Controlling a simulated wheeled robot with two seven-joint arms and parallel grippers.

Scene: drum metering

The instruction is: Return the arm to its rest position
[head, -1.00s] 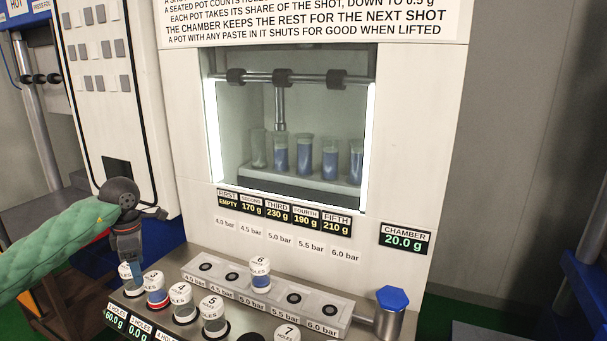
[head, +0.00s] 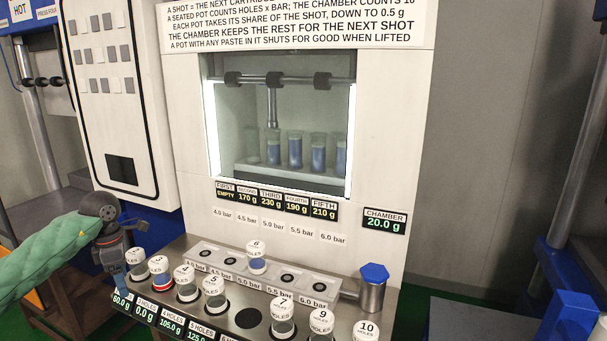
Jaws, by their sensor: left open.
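My left arm in a green sleeve comes in from the left, and my left gripper (head: 122,284) hangs pointing down at the left end of the metal deck. It is open, beside the leftmost pot (head: 136,262); I cannot tell whether it touches that pot. Pots 3 (head: 159,273), 4 (head: 186,285) and 5 (head: 214,295) stand in the front row. My right gripper is not in view.
More pots, including 9 (head: 320,327) and 10 (head: 365,334), stand at the front right. An empty hole (head: 248,318) lies between. A blue hexagonal knob (head: 374,273) rises at the right. The chamber display (head: 385,219) reads 20.0 g. A lit window (head: 280,130) holds several cartridges.

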